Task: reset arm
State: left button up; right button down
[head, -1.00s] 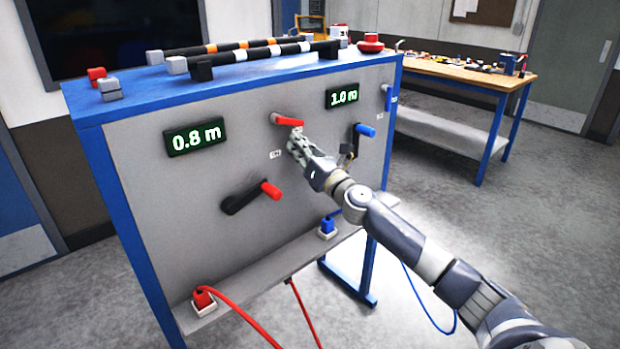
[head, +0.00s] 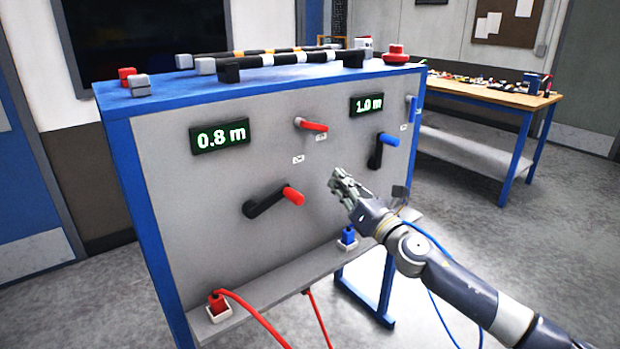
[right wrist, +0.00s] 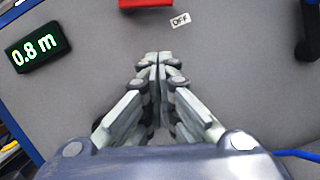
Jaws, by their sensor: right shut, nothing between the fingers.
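My right gripper (head: 343,180) is shut and empty in front of the grey panel (head: 225,275), below and to the right of the small red lever (head: 312,125). In the right wrist view its closed fingers (right wrist: 154,62) point at the panel, with the red lever (right wrist: 146,3) cut off at the top edge beside an OFF label (right wrist: 180,20). The gripper is apart from the lever. My left gripper is not in view.
The panel has a red-handled crank (head: 272,202), a blue-handled crank (head: 382,150), and displays reading 0.8 m (head: 219,137) and 1.0 m (head: 367,104). Red (head: 217,303) and blue (head: 348,236) plugs sit on the lower ledge. A wooden-topped workbench (head: 490,90) stands behind right.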

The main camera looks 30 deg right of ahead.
jog(key=s+d+f+m+g+h+p, duration=0.1)
jog(key=d+f+m+g+h, duration=0.3)
jog(key=f, duration=0.9)
jog(key=s+d+f+m+g, duration=0.1)
jog(key=d+f+m, duration=0.35)
jog(key=f, duration=0.75)
jog(key=s+a+f+m+g, duration=0.25)
jog(key=s+f+m, duration=0.3)
jog(key=f, duration=0.65)
jog(key=s+a+f+m+g, duration=0.2)
jog(key=s+f+m+g, duration=0.3)
jog(key=f, duration=0.7)
jog(key=s+a+f+m+g+y+p, duration=0.1)
jog(key=s+a+f+m, duration=0.3)
jog(key=s+f, duration=0.45)
jog(key=s+a+f+m+g+y+p, duration=0.1)
jog(key=s+a+f+g, duration=0.1)
jog(key=s+a+f, duration=0.65)
jog(key=s+a+f+m+g, duration=0.1)
jog(key=s+a+f+m, duration=0.1)
jog(key=s+a, duration=0.2)
jog(key=s+a+f+m+g+y, duration=0.1)
jog(key=s+a, duration=0.3)
jog(key=s, duration=0.7)
jog(key=s+a+f+m+g+y, duration=0.1)
jog(key=s+a+f+m+g, duration=0.1)
jog(key=s+a+f, duration=0.2)
jog(key=s, duration=0.3)
jog(key=shift+s+a+m, duration=0.4)
